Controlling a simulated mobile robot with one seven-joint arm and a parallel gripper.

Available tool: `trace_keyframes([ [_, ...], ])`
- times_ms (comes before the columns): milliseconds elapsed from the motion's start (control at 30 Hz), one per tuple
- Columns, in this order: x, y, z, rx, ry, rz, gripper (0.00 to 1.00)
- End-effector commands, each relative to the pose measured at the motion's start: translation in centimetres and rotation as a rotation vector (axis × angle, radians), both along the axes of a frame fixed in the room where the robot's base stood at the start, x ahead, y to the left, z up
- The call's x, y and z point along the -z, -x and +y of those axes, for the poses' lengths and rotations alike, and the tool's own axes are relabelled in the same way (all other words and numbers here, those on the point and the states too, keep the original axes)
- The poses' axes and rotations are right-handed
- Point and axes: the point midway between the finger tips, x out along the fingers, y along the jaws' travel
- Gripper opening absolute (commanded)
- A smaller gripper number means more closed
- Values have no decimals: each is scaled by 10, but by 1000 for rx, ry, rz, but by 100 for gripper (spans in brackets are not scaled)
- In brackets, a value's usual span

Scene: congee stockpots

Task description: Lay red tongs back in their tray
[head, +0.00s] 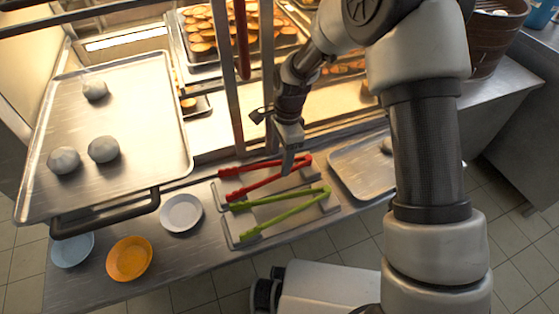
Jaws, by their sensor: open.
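The red tongs (262,185) lie spread in a V, with their joined end at the right. They lie over a grey tray (217,192), and their upper arm runs along or past its far edge; I cannot tell how much rests inside. Green tongs (285,212) lie spread in a second grey tray (236,231) just in front. My gripper (286,170) is open, pointing down at the red tongs near their joined end. The fingers overlap the tongs in the picture; contact is not clear.
A large tray (130,130) with several pale dough balls stands at left, its dark handle toward the counter. White (181,212), blue (73,247) and orange (128,258) plates sit in front. Upright bars (228,75) stand left of my arm. Another tray (362,168) lies at right.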

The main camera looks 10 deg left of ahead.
Motion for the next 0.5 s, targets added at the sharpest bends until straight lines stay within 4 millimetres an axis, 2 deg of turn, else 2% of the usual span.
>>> trace_keyframes([
  [33,-17,-2,-1,0,-1,-4,57],
  [200,-60,-4,-5,0,-1,-4,57],
  [500,-122,-7,-11,0,-1,-3,57],
])
